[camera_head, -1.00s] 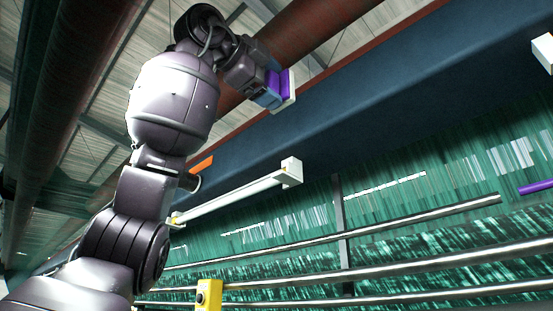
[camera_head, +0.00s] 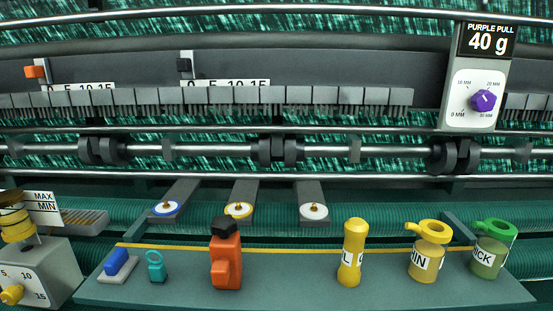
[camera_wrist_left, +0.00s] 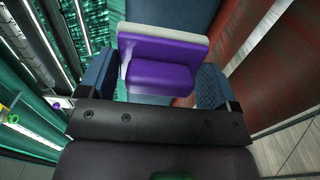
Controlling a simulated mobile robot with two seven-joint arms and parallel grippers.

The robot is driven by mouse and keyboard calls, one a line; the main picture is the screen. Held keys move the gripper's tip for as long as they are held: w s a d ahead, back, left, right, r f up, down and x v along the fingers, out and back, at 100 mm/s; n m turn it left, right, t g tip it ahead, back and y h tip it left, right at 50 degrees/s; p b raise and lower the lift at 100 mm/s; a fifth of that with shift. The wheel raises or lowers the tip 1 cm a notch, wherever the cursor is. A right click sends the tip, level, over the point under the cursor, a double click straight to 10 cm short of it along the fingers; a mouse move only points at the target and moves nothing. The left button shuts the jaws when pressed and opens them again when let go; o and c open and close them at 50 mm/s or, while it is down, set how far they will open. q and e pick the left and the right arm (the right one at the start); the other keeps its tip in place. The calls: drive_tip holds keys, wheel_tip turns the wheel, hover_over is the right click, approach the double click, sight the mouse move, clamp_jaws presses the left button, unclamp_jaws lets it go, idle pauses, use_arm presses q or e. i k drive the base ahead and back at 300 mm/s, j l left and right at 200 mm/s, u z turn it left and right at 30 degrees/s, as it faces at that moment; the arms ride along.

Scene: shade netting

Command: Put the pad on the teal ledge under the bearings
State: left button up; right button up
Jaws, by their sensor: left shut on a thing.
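The left wrist view shows my left gripper (camera_wrist_left: 158,80) with its blue fingers shut on the purple block of a pad (camera_wrist_left: 165,52). A pale plate runs along the pad's far side. A dark blue beam surface lies just beyond it; I cannot tell whether the pad touches it. In the head view the teal ledge (camera_head: 320,290) crosses the bottom, below a metal shaft with black bearings (camera_head: 278,150). Neither gripper shows in the head view.
On the ledge stand a blue block on a pale plate (camera_head: 117,265), a teal ring piece (camera_head: 156,267), an orange clamp (camera_head: 226,262), a yellow cylinder (camera_head: 352,252), and yellow (camera_head: 428,250) and green (camera_head: 492,250) containers. Bare ledge lies between the orange clamp and yellow cylinder.

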sight(289, 281)
drive_tip(key=k, duration=0.55)
drive_tip(key=k+z, duration=0.1)
drive_tip(key=z, duration=2.2)
drive_tip(key=k+j+z, duration=0.3)
drive_tip(key=k+j, duration=0.9)
drive_tip(key=k, duration=0.15)
